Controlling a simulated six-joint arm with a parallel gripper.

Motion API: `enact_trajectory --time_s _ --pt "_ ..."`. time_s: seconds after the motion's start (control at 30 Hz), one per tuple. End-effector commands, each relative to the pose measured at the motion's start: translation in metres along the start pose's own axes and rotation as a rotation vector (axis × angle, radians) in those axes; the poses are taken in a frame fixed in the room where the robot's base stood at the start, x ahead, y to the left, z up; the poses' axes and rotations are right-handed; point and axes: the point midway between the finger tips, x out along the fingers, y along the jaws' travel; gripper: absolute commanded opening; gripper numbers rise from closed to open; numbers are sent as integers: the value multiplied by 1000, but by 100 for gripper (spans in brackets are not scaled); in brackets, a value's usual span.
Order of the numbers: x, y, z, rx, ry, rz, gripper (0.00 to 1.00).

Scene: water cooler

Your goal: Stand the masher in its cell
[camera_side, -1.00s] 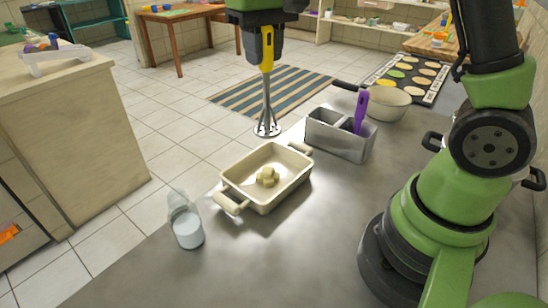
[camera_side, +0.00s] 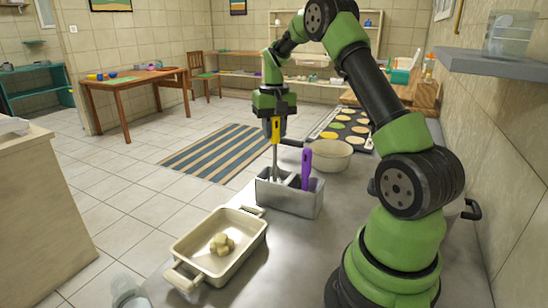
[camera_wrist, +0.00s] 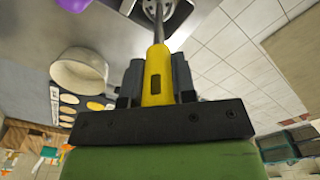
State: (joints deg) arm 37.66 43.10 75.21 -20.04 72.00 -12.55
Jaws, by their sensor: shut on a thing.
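The masher has a yellow handle (camera_side: 276,131) and a thin metal shaft. It hangs upright from my gripper (camera_side: 275,117), which is shut on the handle. The grey metal holder (camera_side: 290,203) has cells side by side. The masher's lower end is at the left cell, its tip hidden behind the front wall. I cannot tell if it touches the bottom. A purple-handled utensil (camera_side: 306,168) stands in the right cell. In the wrist view, the yellow handle (camera_wrist: 157,85) sits between my fingers, with the metal head (camera_wrist: 157,8) at the top edge.
A cream baking dish (camera_side: 190,245) with pale chunks (camera_side: 222,243) stands in front of the holder. A cream pan (camera_side: 330,155) stands behind it, near a dark board with coloured rounds (camera_side: 343,128). A glass (camera_side: 128,292) is at the lower left. Bare counter lies right of the dish.

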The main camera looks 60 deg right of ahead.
Motion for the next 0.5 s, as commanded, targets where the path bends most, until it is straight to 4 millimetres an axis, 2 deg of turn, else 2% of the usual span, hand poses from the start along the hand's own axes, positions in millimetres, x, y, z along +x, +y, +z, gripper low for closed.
enact_trajectory --time_s 0.3,0.5 --pt "41 0 1 -2 -3 0 1" --pt "47 -1 0 -1 2 0 1"
